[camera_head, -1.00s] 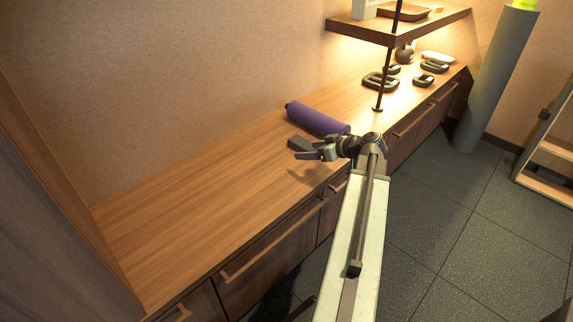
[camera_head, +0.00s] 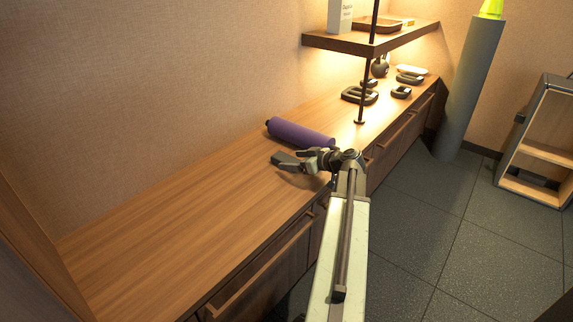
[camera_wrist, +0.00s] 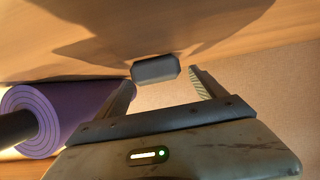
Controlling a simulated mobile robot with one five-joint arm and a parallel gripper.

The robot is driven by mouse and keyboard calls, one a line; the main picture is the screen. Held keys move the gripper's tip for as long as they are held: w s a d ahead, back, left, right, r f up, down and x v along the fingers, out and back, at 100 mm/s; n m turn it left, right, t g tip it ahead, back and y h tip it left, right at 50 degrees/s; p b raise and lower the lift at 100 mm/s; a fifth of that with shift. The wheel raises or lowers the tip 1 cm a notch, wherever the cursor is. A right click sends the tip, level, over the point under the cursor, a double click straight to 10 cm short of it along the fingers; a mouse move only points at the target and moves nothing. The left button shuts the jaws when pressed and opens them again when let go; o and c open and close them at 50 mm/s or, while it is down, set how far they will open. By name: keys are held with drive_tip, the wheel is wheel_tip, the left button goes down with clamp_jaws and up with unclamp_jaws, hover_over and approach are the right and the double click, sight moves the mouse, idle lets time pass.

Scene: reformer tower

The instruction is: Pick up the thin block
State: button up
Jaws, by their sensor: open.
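A small dark grey block (camera_wrist: 156,70) lies on the wooden counter in the wrist view. It sits just ahead of my gripper (camera_wrist: 160,80), roughly between the two fingertips and nearer the left one. The fingers are apart with nothing held between them. In the head view my gripper (camera_head: 282,162) is low over the counter, in front of the purple roll. I cannot make out the block apart from the fingers there.
A purple roll (camera_head: 300,133) lies on the counter (camera_head: 170,230) close behind my gripper; it also shows in the wrist view (camera_wrist: 75,110). A thin post (camera_head: 361,100) holds a shelf (camera_head: 350,45). Dark weights (camera_head: 360,96) lie farther right. The counter's left part is clear.

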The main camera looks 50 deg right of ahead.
sight(290, 160)
drive_tip(key=shift+x, duration=1.05)
drive_tip(key=shift+s, duration=0.1)
drive_tip(key=c, duration=1.4)
wheel_tip(290, 160, up, 10)
drive_tip(key=p, duration=1)
drive_tip(key=shift+r, duration=0.1)
